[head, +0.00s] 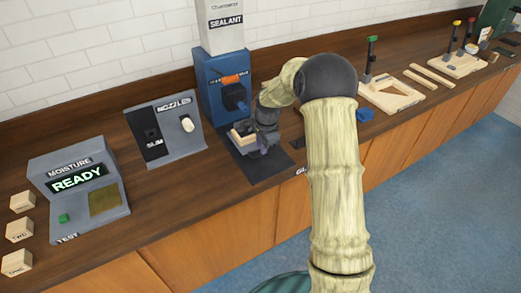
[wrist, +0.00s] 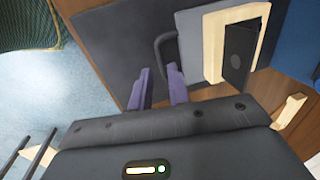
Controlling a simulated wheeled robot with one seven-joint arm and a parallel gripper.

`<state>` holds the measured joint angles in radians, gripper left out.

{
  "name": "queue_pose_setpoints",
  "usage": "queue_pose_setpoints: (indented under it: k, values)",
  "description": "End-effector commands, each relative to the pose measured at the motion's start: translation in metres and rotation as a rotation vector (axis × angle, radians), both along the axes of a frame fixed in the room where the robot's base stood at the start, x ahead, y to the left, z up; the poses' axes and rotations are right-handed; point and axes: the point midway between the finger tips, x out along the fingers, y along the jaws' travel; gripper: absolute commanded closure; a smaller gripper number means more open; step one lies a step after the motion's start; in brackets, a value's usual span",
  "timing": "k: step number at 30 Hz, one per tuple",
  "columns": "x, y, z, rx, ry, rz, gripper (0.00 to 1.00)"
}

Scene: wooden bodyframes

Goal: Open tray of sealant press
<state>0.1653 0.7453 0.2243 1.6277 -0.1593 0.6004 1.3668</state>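The sealant press (head: 212,95) is a blue machine against the back wall, with a white "SEALANT" block on top. Its grey tray (wrist: 193,50) shows in the wrist view with a dark curved handle (wrist: 158,48) on its left side. A pale wooden piece (wrist: 214,58) with a dark panel sits on the tray; pale wood (head: 240,135) also shows at the press in the head view. My gripper (wrist: 159,88) has two purple fingers, apart and empty, just below the handle and roughly in line with it. Contact cannot be told. My arm partly hides this spot in the head view.
A "NOZZLES" stand (head: 167,130) and a "MOISTURE" box (head: 78,190) reading "READY" stand left of the press. Small wooden blocks (head: 18,230) lie at far left. Wooden boards with clamps (head: 390,95) lie to the right. Blue floor is open in front.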

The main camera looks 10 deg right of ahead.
Motion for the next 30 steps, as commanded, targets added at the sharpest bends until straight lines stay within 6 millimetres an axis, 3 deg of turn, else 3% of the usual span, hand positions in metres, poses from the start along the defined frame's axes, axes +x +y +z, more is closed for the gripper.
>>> queue_pose_setpoints:
  k: [3, 9, 17, 21, 30]
  values:
    - [0.003, 0.002, -0.019, 0.001, 0.003, 0.000, 0.82]
    - [0.007, 0.003, -0.036, 0.001, -0.001, 0.000, 0.82]
    - [0.007, 0.003, -0.037, 0.001, -0.002, 0.000, 0.82]
    - [0.007, 0.003, -0.037, 0.000, -0.001, 0.000, 1.00]
    - [0.004, 0.001, -0.038, 0.000, 0.000, 0.000, 1.00]
